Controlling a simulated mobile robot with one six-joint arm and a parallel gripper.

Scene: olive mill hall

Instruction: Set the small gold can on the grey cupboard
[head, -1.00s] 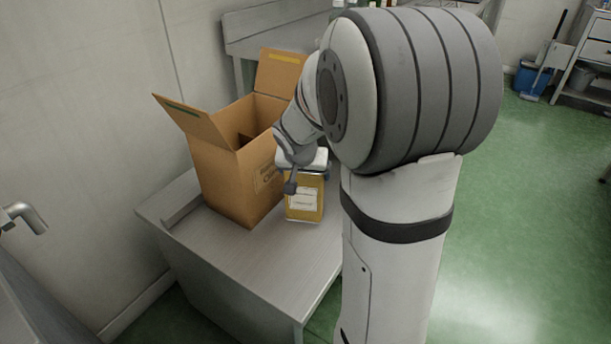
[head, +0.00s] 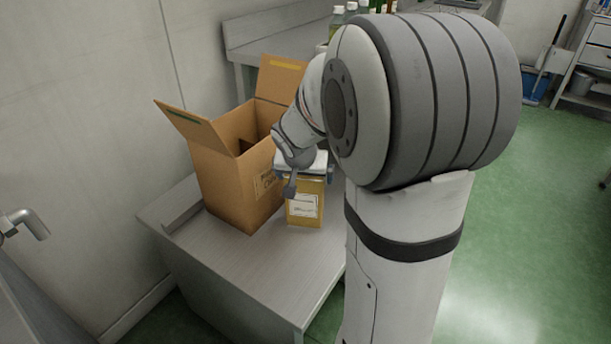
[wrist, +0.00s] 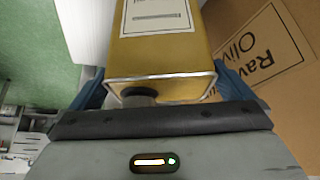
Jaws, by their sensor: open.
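The small gold can (head: 305,206) with a white label stands upright on the grey top (head: 250,262) of the cupboard-like unit, beside an open cardboard box. My gripper (head: 306,172) is over the can's upper end, with its fingers at opposite sides. In the wrist view the gold can (wrist: 165,52) lies between the blue fingers of my gripper (wrist: 163,88), its dark cap close to the palm. The fingers are open. My arm hides part of the space behind the can.
The cardboard box (head: 230,180) stands just left of the can, flaps raised. Several bottles (head: 350,14) are at the back, partly behind my arm. A wall borders the left. The front of the grey top is clear. Green floor (head: 540,230) lies open at right.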

